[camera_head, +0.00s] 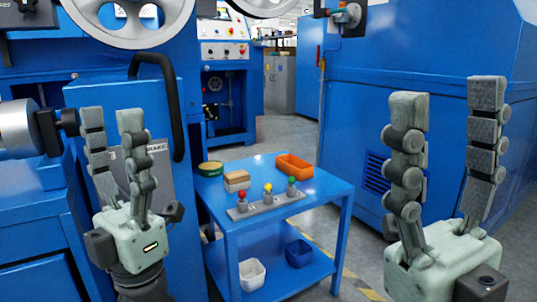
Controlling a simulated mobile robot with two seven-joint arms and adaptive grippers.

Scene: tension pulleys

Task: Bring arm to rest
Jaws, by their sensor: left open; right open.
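My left gripper (106,112) is at the left, fingers pointing up and apart, with nothing between them. It is in front of a blue machine cabinet, left of the blue table. My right gripper (447,95) is at the right, also fingers up, spread wide and empty. It is in front of a large blue machine housing. Both grippers are apart from the table and hold nothing. Most of both arms is out of view.
A blue table (325,186) stands between the grippers with an orange bin (294,168), a green round tin (210,169), a tan block (236,181) and a grey bar (265,206) with coloured knobs. Lower-shelf bins include a white one (252,274). Pulley wheels (128,22) hang above.

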